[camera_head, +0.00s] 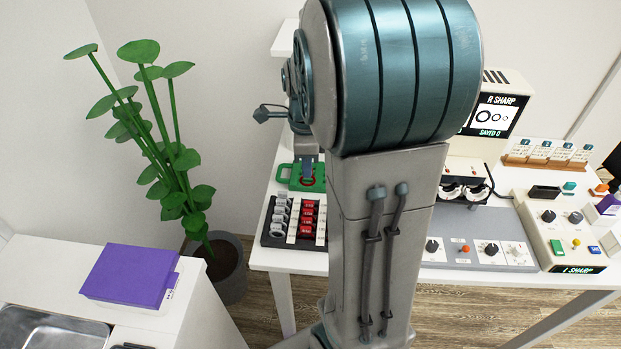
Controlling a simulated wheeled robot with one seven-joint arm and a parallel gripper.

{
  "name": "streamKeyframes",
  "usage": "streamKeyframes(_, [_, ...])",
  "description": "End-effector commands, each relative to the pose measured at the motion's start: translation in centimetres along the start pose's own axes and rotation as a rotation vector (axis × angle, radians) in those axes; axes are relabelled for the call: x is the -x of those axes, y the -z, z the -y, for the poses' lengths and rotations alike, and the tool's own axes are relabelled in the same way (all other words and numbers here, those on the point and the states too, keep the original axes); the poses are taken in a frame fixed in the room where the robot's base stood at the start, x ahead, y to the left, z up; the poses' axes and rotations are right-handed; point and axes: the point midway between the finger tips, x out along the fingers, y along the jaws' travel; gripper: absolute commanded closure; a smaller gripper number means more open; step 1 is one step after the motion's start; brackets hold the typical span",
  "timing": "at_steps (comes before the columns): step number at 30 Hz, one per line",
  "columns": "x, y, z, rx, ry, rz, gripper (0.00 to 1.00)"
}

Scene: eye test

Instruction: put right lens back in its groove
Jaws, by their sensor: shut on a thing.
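My gripper (308,168) is small in the view, left of my large arm link, pointing down over the back left of the white table. Whether the lens touches the holder I cannot tell. A black lens rack (271,240) lies in front of it, with grey-white lenses (281,213) on the left and red lenses (307,220) on the right. My arm hides what lies right of the rack.
A trial frame (465,191) stands on a grey panel (480,222) with knobs. A screen (494,115) reads "R SHARP". A control box (562,228) and a wooden card rack (546,157) are at the right. A potted plant (165,170) and purple box (130,276) are left.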

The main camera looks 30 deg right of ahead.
Motion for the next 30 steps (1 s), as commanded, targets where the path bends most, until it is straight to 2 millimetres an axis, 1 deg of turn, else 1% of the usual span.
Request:
streamKeyframes(1, [-0.3,0.3,-0.1,-0.04,0.001,0.003,1.0])
streamKeyframes(3, [-0.2,0.6,-0.3,-0.081,-0.001,0.005,1.0])
streamKeyframes(7, [-0.4,0.7,-0.4,-0.107,-0.003,0.005,1.0])
streamKeyframes(10, [-0.9,0.7,-0.4,-0.107,-0.003,0.005,1.0])
streamKeyframes(22, [-4.7,0.6,-0.4,-0.103,-0.003,0.005,1.0])
streamKeyframes(25, [-5.1,0.6,-0.4,-0.103,-0.002,0.006,1.0])
streamKeyframes(30, [-5.0,0.6,-0.4,-0.103,-0.002,0.006,1.0])
